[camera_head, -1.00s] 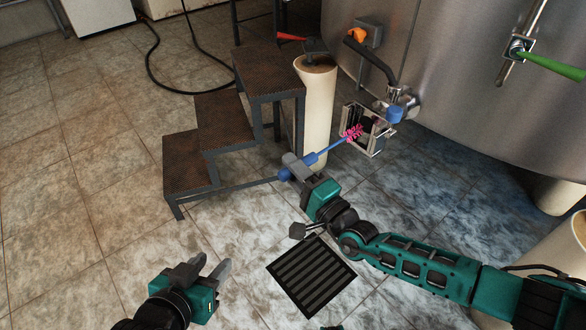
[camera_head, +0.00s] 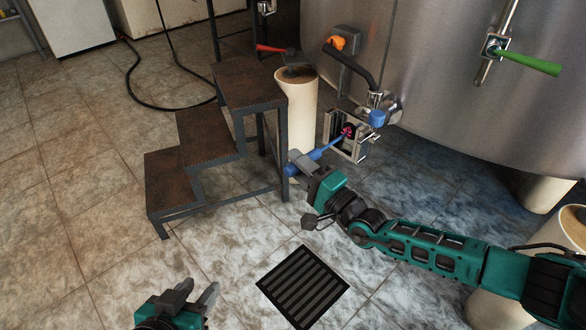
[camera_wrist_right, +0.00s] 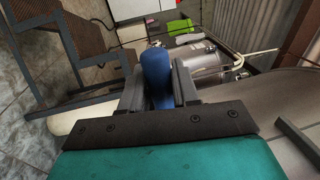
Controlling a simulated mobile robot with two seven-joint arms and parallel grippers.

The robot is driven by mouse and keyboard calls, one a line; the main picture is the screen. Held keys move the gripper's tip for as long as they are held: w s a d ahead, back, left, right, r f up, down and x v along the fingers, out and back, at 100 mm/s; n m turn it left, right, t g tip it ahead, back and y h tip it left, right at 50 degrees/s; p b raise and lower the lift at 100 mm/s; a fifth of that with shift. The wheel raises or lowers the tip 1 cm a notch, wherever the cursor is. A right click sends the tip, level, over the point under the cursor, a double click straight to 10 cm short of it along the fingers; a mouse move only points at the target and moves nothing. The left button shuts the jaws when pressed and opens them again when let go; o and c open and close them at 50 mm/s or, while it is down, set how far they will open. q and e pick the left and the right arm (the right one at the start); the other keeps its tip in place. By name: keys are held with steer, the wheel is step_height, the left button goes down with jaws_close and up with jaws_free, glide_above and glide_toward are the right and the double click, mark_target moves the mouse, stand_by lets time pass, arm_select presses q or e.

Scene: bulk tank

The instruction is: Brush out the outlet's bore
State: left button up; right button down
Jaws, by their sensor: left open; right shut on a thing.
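My right gripper (camera_head: 303,166) is shut on the blue handle of a brush (camera_head: 326,147), which points up and right. Its pink bristled head is small and partly hidden, at the metal bracket (camera_head: 334,142) below the tank's outlet pipe (camera_head: 391,106). I cannot tell whether the bristles are inside any opening. A blue part (camera_head: 377,118) sits on the outlet pipe. In the right wrist view the blue handle (camera_wrist_right: 156,72) stands between the fingers; the brush head is hidden. My left gripper (camera_head: 195,302) is open and empty at the bottom, over the floor.
Metal steps (camera_head: 210,142) stand left of the right gripper, close to it. A cream tank leg (camera_head: 296,115) stands behind it. The steel tank (camera_head: 445,75) fills the back right, with a green-handled valve (camera_head: 520,58).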

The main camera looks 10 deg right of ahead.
steer(key=shift+w+d, duration=0.1)
steer(key=shift+d, duration=0.05)
steer(key=shift+s+a+r+p, duration=0.1)
steer(key=shift+s+a+p, duration=0.3)
steer(key=shift+a, duration=0.3)
steer(key=shift+s+a+p, duration=0.3)
steer(key=shift+s+a, duration=0.2)
steer(key=shift+a, duration=0.15)
steer(key=shift+s+a+p, duration=0.25)
steer(key=shift+s+a, duration=0.25)
steer(key=shift+a, duration=0.2)
steer(key=shift+s+a+p, duration=0.25)
steer(key=shift+s+a, duration=0.25)
steer(key=shift+a, duration=0.15)
